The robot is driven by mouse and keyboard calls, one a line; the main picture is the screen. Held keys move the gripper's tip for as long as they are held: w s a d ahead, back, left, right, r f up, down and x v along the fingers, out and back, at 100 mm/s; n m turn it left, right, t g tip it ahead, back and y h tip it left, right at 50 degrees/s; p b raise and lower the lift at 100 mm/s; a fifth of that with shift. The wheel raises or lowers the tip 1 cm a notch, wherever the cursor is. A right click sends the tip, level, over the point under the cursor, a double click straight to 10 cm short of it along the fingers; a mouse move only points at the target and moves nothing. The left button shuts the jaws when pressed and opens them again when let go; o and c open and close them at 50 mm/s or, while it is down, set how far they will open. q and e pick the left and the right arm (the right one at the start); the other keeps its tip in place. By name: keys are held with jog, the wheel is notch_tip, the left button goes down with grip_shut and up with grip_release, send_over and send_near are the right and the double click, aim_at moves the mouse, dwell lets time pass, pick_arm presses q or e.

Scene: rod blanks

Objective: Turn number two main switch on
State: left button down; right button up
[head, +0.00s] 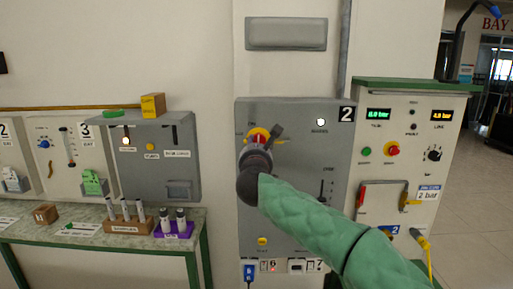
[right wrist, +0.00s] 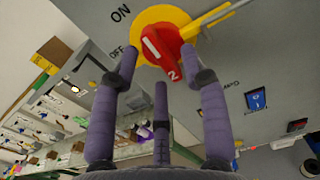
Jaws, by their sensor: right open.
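The number two main switch is a red rotary knob (right wrist: 166,50) on a round yellow plate (right wrist: 182,18), with ON and OFF lettering beside it. Its white mark faces the lettering side, but I cannot tell which word it lines up with. In the head view the yellow plate (head: 257,132) shows above my gripper, on the grey panel (head: 290,112) marked 2. My right gripper (right wrist: 165,85) is open, its fingers spread close in front of the knob; I cannot tell whether they touch it. It hides much of the knob in the head view (head: 262,145). My left gripper is out of view.
A cream cabinet (head: 405,123) with gauges and a red handle stands right of the panel. At left are more panels and a bench (head: 100,236) holding sample racks. A yellow bar (right wrist: 210,20) sticks out beside the knob.

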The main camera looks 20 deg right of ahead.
jog(key=v, duration=1)
jog(key=shift+s, duration=0.4)
jog(key=shift+a, duration=0.1)
